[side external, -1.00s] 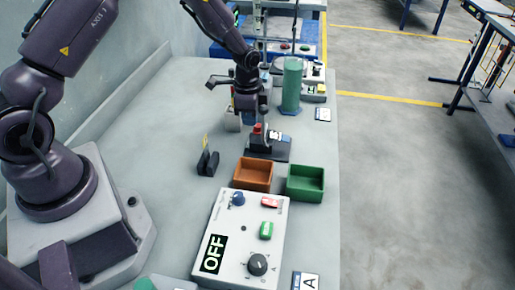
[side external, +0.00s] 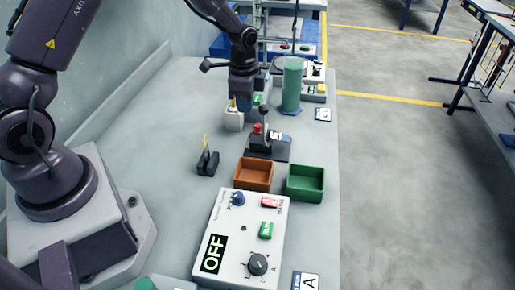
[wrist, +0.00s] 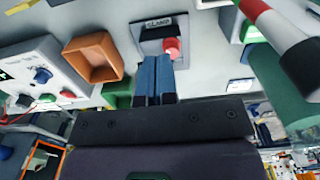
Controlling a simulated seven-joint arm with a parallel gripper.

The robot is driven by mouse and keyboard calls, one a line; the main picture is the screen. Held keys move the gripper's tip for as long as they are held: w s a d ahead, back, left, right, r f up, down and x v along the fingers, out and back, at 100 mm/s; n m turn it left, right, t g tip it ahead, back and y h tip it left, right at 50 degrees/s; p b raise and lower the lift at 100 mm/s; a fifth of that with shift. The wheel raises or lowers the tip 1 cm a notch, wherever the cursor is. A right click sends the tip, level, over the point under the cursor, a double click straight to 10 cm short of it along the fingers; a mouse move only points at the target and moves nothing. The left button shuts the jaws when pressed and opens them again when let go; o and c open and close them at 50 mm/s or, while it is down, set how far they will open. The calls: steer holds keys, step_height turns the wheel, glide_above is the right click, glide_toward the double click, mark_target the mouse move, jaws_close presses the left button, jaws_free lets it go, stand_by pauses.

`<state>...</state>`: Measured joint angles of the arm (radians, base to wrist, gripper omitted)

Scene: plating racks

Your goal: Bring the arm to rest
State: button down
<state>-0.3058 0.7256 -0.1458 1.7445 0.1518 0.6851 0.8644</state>
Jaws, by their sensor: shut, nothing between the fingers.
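My gripper (side external: 243,104) hangs in the upper middle of the side view, above the bench and behind the dark switch block. It is shut and empty. Its two blue fingers lie side by side in the wrist view (wrist: 154,75). My arm reaches from the left over the bench.
An orange-brown bin (side external: 253,175) and a green bin (side external: 306,182) stand in front of the block. A control box (side external: 235,255) reading OFF is nearest the camera. A green cylinder (side external: 292,85) stands right of my gripper. The left part of the bench (side external: 160,120) is clear.

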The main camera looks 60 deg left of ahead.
steer(key=s+d+r+n+t, duration=0.2)
steer(key=s+d+r+n, duration=0.2)
steer(key=s+r, duration=0.7)
steer(key=s+d+r+n+t, duration=0.3)
steer(key=s+d+r+n, duration=0.1)
steer(key=s+r, duration=0.7)
step_height(320, 180, up, 2)
steer(key=shift+s+r+n+t, duration=0.15)
steer(key=shift+n+t, duration=0.15)
steer(key=shift+n, duration=0.2)
